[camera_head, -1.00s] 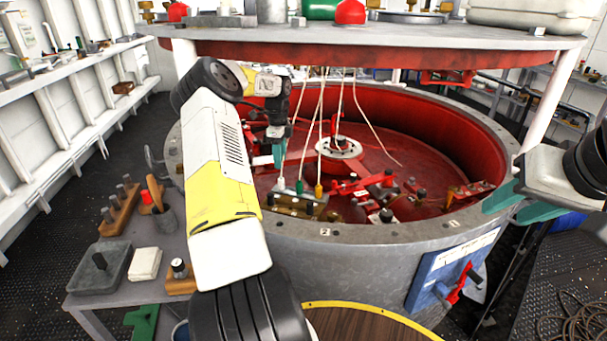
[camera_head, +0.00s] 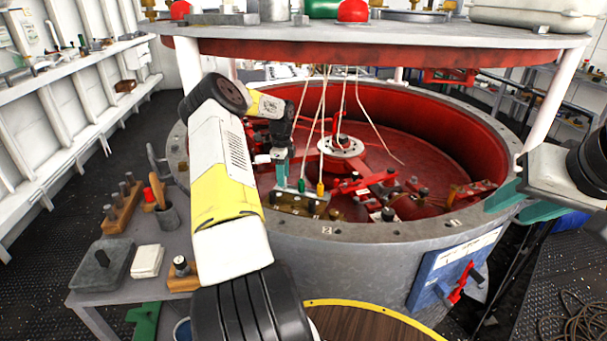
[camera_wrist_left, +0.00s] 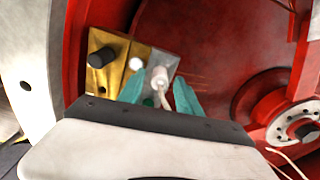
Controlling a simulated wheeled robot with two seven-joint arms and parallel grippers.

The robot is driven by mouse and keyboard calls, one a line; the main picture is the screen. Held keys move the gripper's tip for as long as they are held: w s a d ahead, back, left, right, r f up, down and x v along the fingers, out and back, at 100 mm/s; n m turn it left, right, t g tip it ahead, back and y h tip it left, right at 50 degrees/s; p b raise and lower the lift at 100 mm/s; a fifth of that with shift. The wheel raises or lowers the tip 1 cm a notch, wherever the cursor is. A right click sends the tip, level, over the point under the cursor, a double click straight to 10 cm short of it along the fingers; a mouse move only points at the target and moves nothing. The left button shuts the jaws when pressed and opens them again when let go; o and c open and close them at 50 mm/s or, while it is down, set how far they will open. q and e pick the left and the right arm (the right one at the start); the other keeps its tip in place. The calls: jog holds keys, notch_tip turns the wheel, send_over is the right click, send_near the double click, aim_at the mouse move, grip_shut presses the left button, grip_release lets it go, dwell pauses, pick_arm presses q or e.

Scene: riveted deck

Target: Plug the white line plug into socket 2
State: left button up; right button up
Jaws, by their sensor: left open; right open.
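The white line plug (camera_wrist_left: 159,78) stands on the grey end of a brass block (camera_wrist_left: 105,75), with its cord rising toward the camera. My left gripper (camera_wrist_left: 160,95) is open, its teal fingers on either side of the plug and cord; contact cannot be told. In the head view my left gripper (camera_head: 281,177) points down at the block's left end and hides most of the white plug. A green plug (camera_head: 301,186) and a yellow plug (camera_head: 320,190) stand to its right. A "2" label (camera_head: 326,230) is on the drum rim. My right gripper (camera_head: 508,200) is open at the right.
The grey drum (camera_head: 350,270) has a red interior with a central hub (camera_head: 341,147) and red clamps (camera_head: 370,183). Several cords hang from the round upper plate (camera_head: 400,40). A side table (camera_head: 135,290) holds small parts at the left.

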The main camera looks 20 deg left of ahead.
pick_arm(q)
grip_shut()
jog(key=shift+r, duration=0.15)
jog(key=shift+r, duration=2.1)
